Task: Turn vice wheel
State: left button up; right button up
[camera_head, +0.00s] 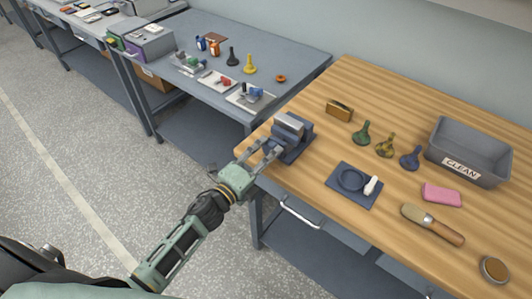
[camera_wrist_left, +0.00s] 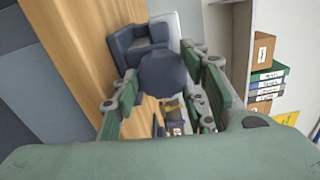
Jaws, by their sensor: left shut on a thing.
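The vice (camera_head: 291,132) stands at the left corner of the wooden bench, dark blue with a grey block on top. In the left wrist view its body (camera_wrist_left: 138,45) is just beyond my fingers. My left gripper (camera_head: 265,152) reaches up to the vice's near side. The vice wheel (camera_wrist_left: 163,76), a dark blue round part, sits between the green finger pads of my left gripper (camera_wrist_left: 165,92) in the wrist view, and the fingers are shut on it. In the head view the fingers largely hide the wheel. My right gripper is not in view.
On the wooden bench (camera_head: 310,185) are a blue mat (camera_head: 338,194), several small funnel-shaped items, a brush (camera_head: 432,224), a pink sponge (camera_head: 441,195) and a grey CLEAN bin (camera_head: 470,147). A grey table (camera_head: 205,92) with parts stands behind left. The floor at left is clear.

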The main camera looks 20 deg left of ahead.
pick_arm(q)
jog(key=n+p, duration=0.1)
jog(key=n, duration=0.5)
jog(key=shift+s+f+n+p, duration=0.1)
jog(key=shift+f+n+p, duration=0.05)
jog(key=shift+n+p, duration=0.15)
jog(key=n, duration=0.2)
jog(key=n+p, duration=0.1)
jog(key=n, duration=0.1)
jog(key=shift+s+d+f+n, duration=0.1)
jog(key=shift+d+n, duration=0.05)
jog(key=shift+n, duration=0.15)
jog(key=o, duration=1)
jog(key=shift+o, duration=0.5)
jog(key=v, duration=1.2)
